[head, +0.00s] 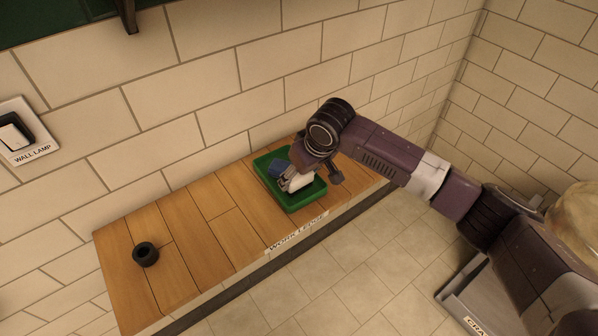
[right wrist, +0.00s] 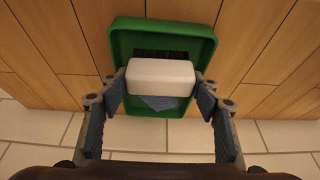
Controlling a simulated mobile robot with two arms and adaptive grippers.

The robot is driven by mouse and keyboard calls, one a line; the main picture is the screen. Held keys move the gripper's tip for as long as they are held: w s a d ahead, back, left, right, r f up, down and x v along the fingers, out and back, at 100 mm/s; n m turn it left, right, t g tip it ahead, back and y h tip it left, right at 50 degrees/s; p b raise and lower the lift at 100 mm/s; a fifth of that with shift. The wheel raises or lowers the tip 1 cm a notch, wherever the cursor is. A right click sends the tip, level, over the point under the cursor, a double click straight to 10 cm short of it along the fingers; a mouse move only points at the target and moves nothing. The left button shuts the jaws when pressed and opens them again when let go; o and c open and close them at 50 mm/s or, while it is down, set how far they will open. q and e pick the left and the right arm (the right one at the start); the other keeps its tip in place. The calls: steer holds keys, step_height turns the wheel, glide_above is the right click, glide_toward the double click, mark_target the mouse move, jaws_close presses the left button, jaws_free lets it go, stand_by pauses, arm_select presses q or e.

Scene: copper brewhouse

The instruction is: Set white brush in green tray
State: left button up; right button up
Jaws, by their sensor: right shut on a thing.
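The green tray (head: 292,208) lies on the wooden ledge against the tiled wall; it also shows in the right wrist view (right wrist: 208,45). The white brush (right wrist: 160,78) has a white block body with dark bristles towards the far side of the tray. My right gripper (head: 290,178) is shut on the brush, one finger at each end of the white body. The brush is within the tray's outline; I cannot tell whether it touches the tray floor. A blue-grey patch (right wrist: 160,103) shows below the brush inside the tray. My left gripper is not in view.
The wooden work ledge (head: 205,225) is mostly clear left of the tray. A black ring-shaped object (head: 145,254) sits near its left end. A wall lamp switch (head: 14,132) is on the wall at left. Tiled floor lies in front of the ledge.

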steer(key=shift+f, duration=0.45)
stand_by(0.4)
steer(key=o, duration=1.3)
